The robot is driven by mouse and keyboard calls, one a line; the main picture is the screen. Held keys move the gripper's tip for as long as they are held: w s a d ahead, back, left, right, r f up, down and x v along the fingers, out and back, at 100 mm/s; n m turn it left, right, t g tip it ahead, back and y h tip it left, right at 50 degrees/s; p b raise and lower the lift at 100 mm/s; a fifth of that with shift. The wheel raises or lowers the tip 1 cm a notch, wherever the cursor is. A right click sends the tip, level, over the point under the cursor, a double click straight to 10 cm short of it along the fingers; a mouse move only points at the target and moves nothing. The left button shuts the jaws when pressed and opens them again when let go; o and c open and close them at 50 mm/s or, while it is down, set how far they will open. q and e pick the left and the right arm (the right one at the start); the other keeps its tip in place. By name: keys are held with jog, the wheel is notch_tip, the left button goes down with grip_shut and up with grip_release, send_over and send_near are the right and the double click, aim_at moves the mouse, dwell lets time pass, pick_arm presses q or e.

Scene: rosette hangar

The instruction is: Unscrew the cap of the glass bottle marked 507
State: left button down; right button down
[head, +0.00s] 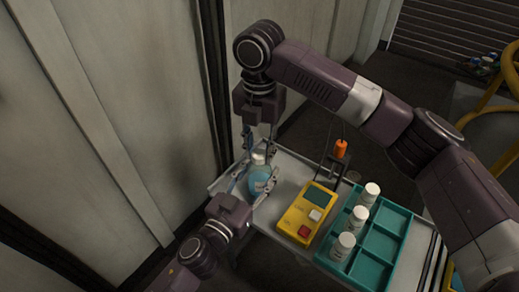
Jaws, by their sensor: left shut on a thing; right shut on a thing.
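The glass bottle (260,178) holds pale blue liquid and stands upright near the left end of the grey table. Its light cap (259,156) is at the top. My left gripper (256,186) comes in from below and is shut around the bottle's body. My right gripper (263,150) points down from above and is shut on the cap. The fingers partly cover both bottle and cap. The marking 507 cannot be read at this size.
On the table (284,170), a yellow device (307,214) lies right of the bottle. A teal divided tray (379,243) holds white bottles, including one at the front (342,247). An orange-topped item (340,149) stands behind. A wall (110,120) is close on the left.

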aim_at(260, 154)
jog(key=shift+r, duration=0.15)
dwell(0.4)
jog(key=shift+r, duration=0.95)
jog(key=shift+r, duration=0.1)
jog(key=shift+r, duration=1.9)
pick_arm(q)
jog(key=c, duration=0.9)
grip_release()
jog(key=shift+c, duration=0.2)
jog(key=shift+s, duration=0.1)
